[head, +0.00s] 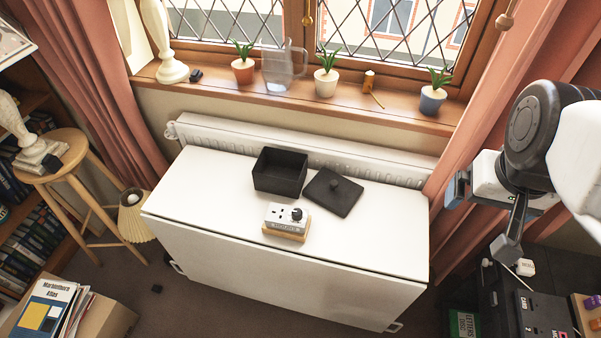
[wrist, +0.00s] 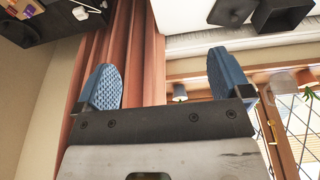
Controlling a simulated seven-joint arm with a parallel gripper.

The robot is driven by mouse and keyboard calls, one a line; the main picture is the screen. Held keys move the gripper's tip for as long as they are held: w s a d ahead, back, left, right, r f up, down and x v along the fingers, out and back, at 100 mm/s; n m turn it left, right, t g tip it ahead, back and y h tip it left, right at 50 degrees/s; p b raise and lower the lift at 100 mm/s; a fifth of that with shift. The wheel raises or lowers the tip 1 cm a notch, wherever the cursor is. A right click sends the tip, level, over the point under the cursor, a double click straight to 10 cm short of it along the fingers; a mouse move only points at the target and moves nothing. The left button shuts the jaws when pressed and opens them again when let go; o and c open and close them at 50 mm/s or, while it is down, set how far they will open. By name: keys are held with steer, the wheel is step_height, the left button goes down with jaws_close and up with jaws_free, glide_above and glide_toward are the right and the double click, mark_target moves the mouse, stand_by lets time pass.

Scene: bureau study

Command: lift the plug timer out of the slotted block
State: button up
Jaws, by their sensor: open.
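The plug timer (head: 287,214), a white body with a black dial, sits upright at a light wooden block (head: 285,238) near the middle of the white tabletop (head: 215,196). How deep it sits in the block's slot is too small to tell. My gripper (head: 458,188) is off to the right of the tabletop, well apart from the timer, in front of the pink curtain. In the wrist view its two blue fingers (wrist: 165,78) are wide apart with nothing between them. The timer does not show in the wrist view.
A black open box (head: 280,172) and a flat black lid with a knob (head: 333,193) stand just behind the timer. Potted plants and a glass jug (head: 284,66) line the windowsill. The tabletop's left and right ends are clear. A dark cluttered desk (head: 500,303) is at lower right.

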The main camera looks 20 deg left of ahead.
steer(key=w+a+f+n, duration=0.5)
steer(key=w+a, duration=0.3)
steer(key=n+g, duration=0.3)
steer(key=n, duration=1.1)
glide_above(287, 214)
step_height(287, 214, down, 24)
steer(key=shift+d+r, duration=0.1)
steer(key=shift+s, duration=0.1)
steer(key=shift+f, duration=1.45)
